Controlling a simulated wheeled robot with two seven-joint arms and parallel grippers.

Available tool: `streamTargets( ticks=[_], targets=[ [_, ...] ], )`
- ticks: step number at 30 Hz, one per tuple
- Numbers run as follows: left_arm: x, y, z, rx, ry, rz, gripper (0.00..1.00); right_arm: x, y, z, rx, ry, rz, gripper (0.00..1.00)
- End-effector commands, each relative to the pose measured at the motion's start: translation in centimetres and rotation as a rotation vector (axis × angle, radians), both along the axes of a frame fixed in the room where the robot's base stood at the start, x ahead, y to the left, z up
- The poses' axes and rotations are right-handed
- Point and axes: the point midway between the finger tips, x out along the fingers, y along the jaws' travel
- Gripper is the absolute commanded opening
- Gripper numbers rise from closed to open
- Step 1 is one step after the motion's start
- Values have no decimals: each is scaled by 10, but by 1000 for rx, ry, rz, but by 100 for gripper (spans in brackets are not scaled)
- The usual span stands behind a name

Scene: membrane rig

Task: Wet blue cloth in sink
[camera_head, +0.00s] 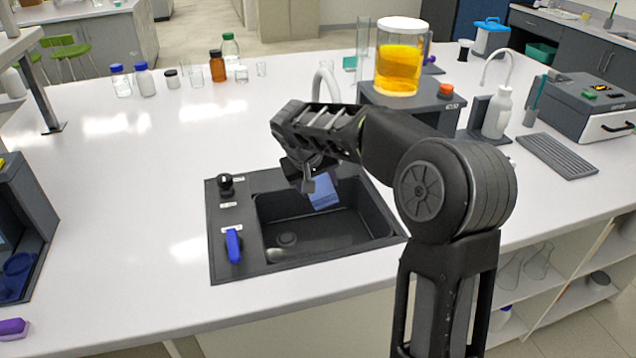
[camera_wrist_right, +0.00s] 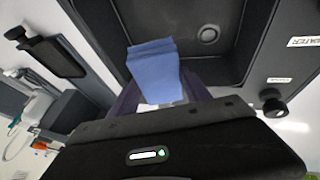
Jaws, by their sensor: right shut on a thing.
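The blue cloth (camera_head: 323,191) hangs from my right gripper (camera_head: 308,184) over the back part of the sink basin. In the right wrist view the folded blue cloth (camera_wrist_right: 154,68) sits between the fingers of my right gripper (camera_wrist_right: 158,92), which is shut on it. The dark sink (camera_head: 330,240) is set into the white counter, and its drain shows at the basin's bottom left. The white curved faucet (camera_head: 327,77) stands behind the sink, partly hidden by my right arm. I cannot tell whether water runs. My left gripper is not in view.
A black knob (camera_head: 226,183) and a blue handle (camera_head: 233,245) sit on the sink's left rim. Behind the arm, a jar of orange liquid (camera_head: 398,68) stands on a dark device.

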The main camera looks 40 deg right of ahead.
Motion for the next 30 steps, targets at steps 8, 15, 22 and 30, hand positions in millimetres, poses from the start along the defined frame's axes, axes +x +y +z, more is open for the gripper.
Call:
streamTargets(
  ticks=[8,15,22,30],
  targets=[
    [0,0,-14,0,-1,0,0,0,0,-20,-1,1,-1,23],
    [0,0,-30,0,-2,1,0,0,0,-46,1,1,1,23],
    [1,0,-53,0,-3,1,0,0,0,-73,0,0,0,23],
    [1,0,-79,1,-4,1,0,0,0,-102,0,0,0,23]
  ],
)
